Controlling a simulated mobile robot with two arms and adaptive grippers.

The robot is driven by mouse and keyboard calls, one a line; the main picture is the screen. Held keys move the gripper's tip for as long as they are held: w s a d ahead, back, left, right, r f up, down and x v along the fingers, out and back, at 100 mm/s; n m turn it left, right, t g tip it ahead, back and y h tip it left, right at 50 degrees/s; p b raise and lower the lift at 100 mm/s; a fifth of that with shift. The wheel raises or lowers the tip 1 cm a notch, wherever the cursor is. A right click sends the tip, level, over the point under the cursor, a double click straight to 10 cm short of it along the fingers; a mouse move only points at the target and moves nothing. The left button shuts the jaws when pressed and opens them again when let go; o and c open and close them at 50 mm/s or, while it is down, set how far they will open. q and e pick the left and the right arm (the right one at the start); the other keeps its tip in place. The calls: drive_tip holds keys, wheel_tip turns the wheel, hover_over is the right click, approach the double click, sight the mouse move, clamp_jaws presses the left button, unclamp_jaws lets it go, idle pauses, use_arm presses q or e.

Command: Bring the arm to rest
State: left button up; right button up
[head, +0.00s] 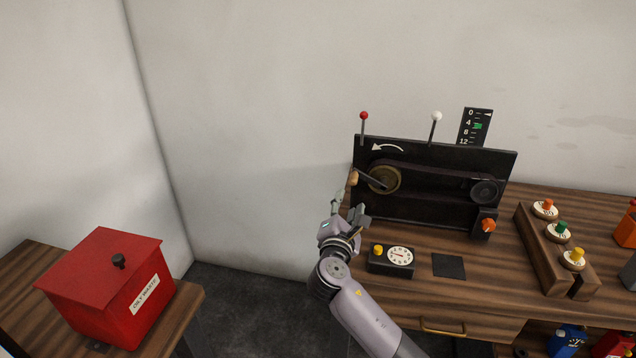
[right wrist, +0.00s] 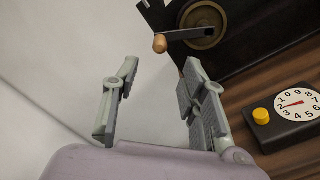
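My right arm reaches in from the bottom of the head view. Its gripper (head: 348,207) is open and empty, just left of the bench's front-left part. In the right wrist view the two fingers of the gripper (right wrist: 160,95) stand wide apart with nothing between them. Beyond them is the wooden crank handle (right wrist: 160,43), apart from the fingers; the handle also shows in the head view (head: 353,178). The crank sits on the brass wheel (head: 385,179) of the black belt dynamo panel (head: 425,208). My left gripper is not in view.
A black timer (head: 378,267) with a yellow button and a dark square pad (head: 449,266) lie on the wooden bench (head: 440,300). A wooden rack (head: 545,260) with coloured knobs stands right. A red oily-waste box (head: 95,285) sits on a left table. Floor between is clear.

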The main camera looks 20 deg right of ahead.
drive_tip(key=s+a+f+m+g+y, duration=0.1)
drive_tip(key=s+f+m+g+y, duration=0.4)
drive_tip(key=s+f+m, duration=0.85)
drive_tip(key=s+a+f+m+g+y, duration=0.1)
drive_tip(key=s+a+f+m+g, duration=0.1)
drive_tip(key=s, duration=0.7)
drive_tip(key=s+a+f+m+g+y, duration=0.1)
drive_tip(key=s+a+f+g+y, duration=0.15)
drive_tip(key=s, duration=0.55)
drive_tip(key=s+a+f+m+g+y, duration=0.1)
drive_tip(key=s+a+m+g, duration=0.1)
drive_tip(key=s, duration=0.7)
wheel_tip(320, 180, down, 29)
drive_tip(key=s+g+b, duration=0.2)
drive_tip(key=s+d+f+b, duration=0.1)
drive_tip(key=s+d+f, duration=0.2)
drive_tip(key=s+f, duration=1.3)
drive_tip(key=shift+s+f+g, duration=0.25)
drive_tip(key=shift+f+g, duration=0.2)
drive_tip(key=shift+f, duration=0.15)
